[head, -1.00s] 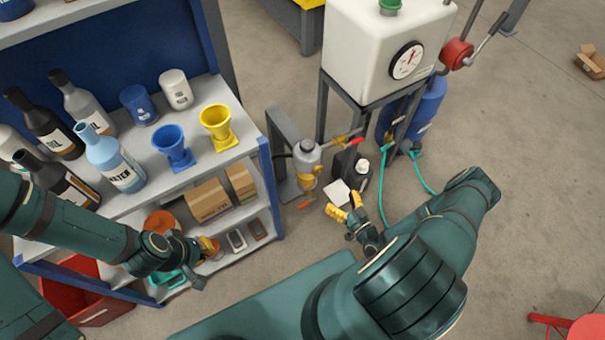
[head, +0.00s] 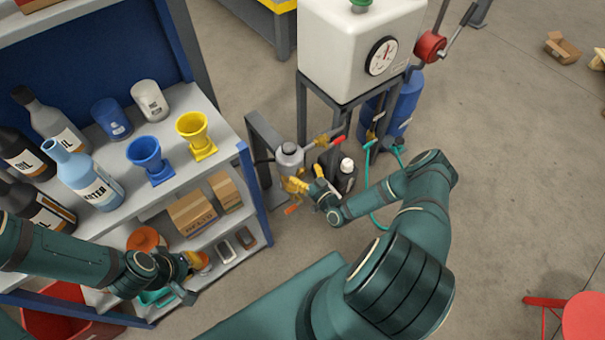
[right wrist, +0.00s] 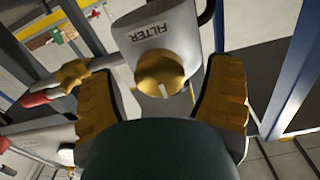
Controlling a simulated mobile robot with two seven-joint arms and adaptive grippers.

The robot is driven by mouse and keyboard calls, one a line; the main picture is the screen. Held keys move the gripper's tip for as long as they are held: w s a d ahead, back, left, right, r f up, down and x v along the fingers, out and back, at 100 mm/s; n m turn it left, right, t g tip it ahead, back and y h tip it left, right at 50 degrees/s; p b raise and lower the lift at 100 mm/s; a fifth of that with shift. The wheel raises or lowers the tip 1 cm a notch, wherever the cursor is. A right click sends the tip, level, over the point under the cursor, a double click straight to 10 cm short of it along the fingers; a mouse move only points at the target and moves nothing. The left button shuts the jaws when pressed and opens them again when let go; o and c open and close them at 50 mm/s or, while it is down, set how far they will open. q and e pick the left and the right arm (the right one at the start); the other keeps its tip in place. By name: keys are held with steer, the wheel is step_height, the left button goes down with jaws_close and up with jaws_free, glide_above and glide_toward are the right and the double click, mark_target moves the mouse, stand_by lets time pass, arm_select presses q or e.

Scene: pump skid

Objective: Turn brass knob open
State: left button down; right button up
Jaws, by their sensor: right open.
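The brass knob (right wrist: 161,74) sits on the front of a grey filter housing (right wrist: 155,30) marked FILTER in the right wrist view. My right gripper (right wrist: 165,100) is open, with one yellow-padded finger on each side of the knob and visible gaps between. In the head view the filter housing (head: 289,158) stands by the skid frame, and my right gripper (head: 305,187) is at its front, partly hiding the knob. My left gripper (head: 200,270) is by the lower shelf at the left; its fingers are too small to read.
A brass valve with a red handle (head: 337,140) sits beside the housing. A black bottle with a white cap (head: 346,175) stands close to my right gripper. A teal hose (head: 368,185) hangs to the right. The shelf unit's blue post (head: 255,190) is on the left.

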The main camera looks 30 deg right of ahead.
steer(key=shift+w, duration=0.2)
steer(key=c, duration=1.2)
